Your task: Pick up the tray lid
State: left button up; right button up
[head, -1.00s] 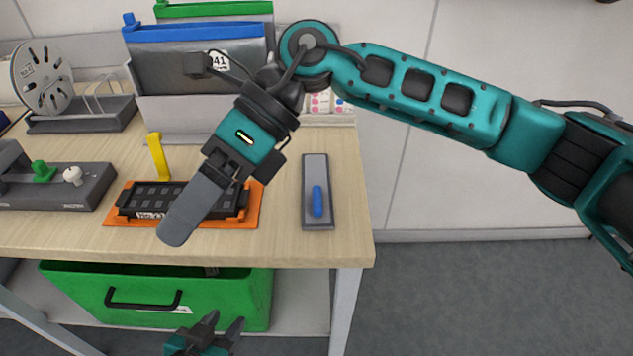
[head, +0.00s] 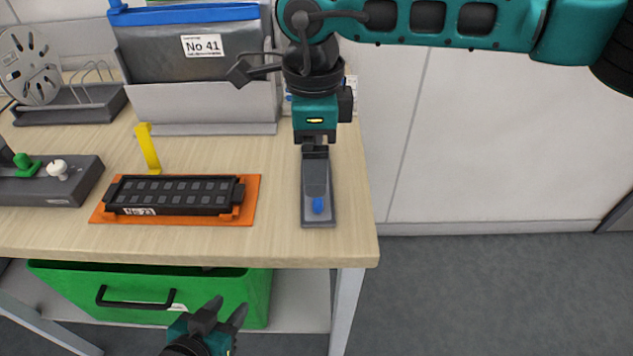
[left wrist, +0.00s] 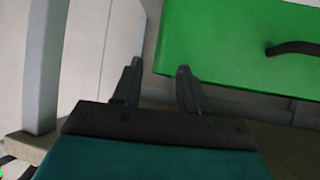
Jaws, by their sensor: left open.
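A flat dark grey plate with a blue grip on top, which looks like the tray lid (head: 309,218), lies near the right end of the wooden table in the head view. My right gripper (head: 317,190) points down over it and hides its middle and part of the blue grip. I cannot tell whether its fingers touch the grip. A black pocketed tray (head: 175,195) sits on an orange base to the left. My left gripper (head: 224,312) is open and empty, low in front of the green bin; its spread fingers also show in the left wrist view (left wrist: 157,80).
The green bin (head: 215,295) with a black handle stands below the tabletop. A yellow upright piece (head: 148,150) stands behind the black tray. Floor is clear right of the table.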

jog(key=shift+s+d+f, duration=0.1)
jog(key=shift+s+f, duration=0.1)
jog(key=shift+f, duration=1.2)
jog(key=shift+s+d+f, duration=0.1)
jog(key=shift+s+f, duration=0.05)
jog(key=shift+f, duration=1.2)
jog(key=shift+c, duration=0.3)
jog(key=c, duration=1.1)
